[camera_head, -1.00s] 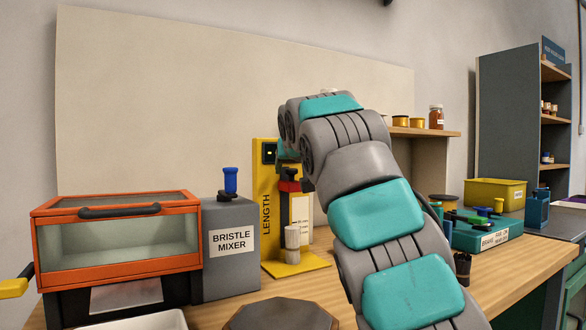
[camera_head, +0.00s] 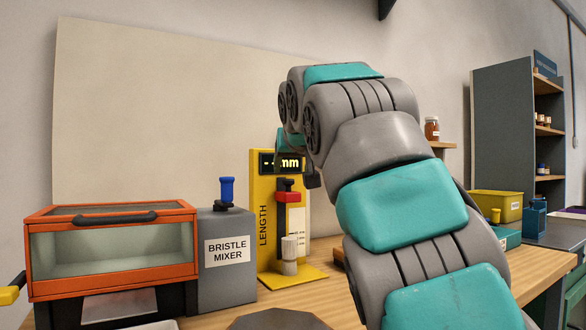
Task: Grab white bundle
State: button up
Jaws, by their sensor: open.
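The white bundle (camera_head: 289,255) stands upright on the yellow base of the length gauge (camera_head: 265,225), below its red and black slider (camera_head: 288,191). The bundle looks pale, with a slightly flared top. My arm reaches in from the lower right, and its wrist is above and to the right of the gauge. Only a dark bit of my gripper (camera_head: 313,178) shows below the wrist; the rest is hidden behind the arm. It is open, above the bundle and apart from it in the picture. The gauge's display shows dashes and "mm".
The grey bristle mixer (camera_head: 227,275) with a blue knob stands left of the gauge, beside an orange glass-fronted box (camera_head: 110,272). A dark octagonal object (camera_head: 275,320) is at the front. A yellow bin (camera_head: 495,205) and shelving (camera_head: 503,130) are at right.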

aim_at(288, 244)
jog(key=k+l, duration=0.15)
jog(key=k, duration=0.35)
jog(key=k+l, duration=0.15)
jog(key=k, duration=0.35)
